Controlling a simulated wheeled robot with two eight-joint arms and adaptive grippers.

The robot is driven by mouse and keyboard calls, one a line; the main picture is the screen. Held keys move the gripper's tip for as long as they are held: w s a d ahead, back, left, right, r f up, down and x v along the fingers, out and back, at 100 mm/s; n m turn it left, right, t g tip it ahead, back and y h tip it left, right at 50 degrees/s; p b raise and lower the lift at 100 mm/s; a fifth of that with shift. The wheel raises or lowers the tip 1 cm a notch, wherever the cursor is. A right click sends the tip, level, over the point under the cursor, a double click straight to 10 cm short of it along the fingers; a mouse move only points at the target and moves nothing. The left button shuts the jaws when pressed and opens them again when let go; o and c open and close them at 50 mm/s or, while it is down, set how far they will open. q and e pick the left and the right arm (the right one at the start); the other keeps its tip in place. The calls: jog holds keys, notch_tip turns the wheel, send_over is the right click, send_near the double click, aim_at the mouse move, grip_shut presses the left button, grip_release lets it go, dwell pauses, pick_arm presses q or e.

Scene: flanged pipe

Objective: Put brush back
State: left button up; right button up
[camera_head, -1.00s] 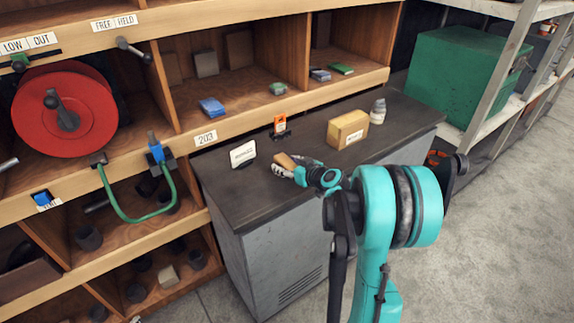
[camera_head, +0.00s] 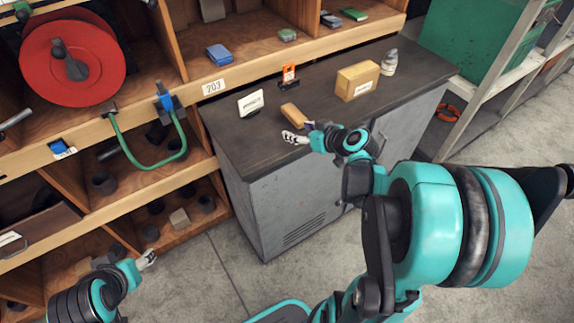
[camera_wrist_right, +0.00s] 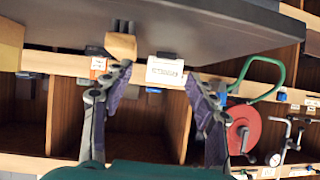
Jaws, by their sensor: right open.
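A small wooden block-like piece, which looks like the brush (camera_head: 294,112), is on the dark worktop (camera_head: 262,137) of the grey cabinet. It also shows in the right wrist view (camera_wrist_right: 121,46), with dark prongs or bristles on it, just beyond one finger. My right gripper (camera_head: 300,132) is at the front of the worktop, close to the brush on its near side. In the wrist view my right gripper (camera_wrist_right: 157,78) has its fingers wide apart with nothing between them. My left gripper (camera_head: 148,258) is low at the left, away from the worktop; its opening is too small to judge.
A white label card (camera_head: 250,102) stands left of the brush. An orange-marked holder (camera_head: 289,76), a cardboard box (camera_head: 357,81) and a grey bottle (camera_head: 389,63) stand behind and right.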

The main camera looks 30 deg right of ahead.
jog(key=s+a+g, duration=0.2)
jog(key=s+a, duration=0.3)
jog(key=a, duration=0.5)
jog(key=s+a+g, duration=0.1)
jog(key=s+a, duration=0.2)
jog(key=s, duration=0.3)
jog(key=s+a+m+g+h, duration=0.1)
jog(key=s+a+g, duration=0.1)
jog(key=s, duration=0.4)
jog(key=shift+a+f+h, duration=0.15)
jog(key=shift+a+h, duration=0.15)
jog(key=shift+a, duration=0.5)
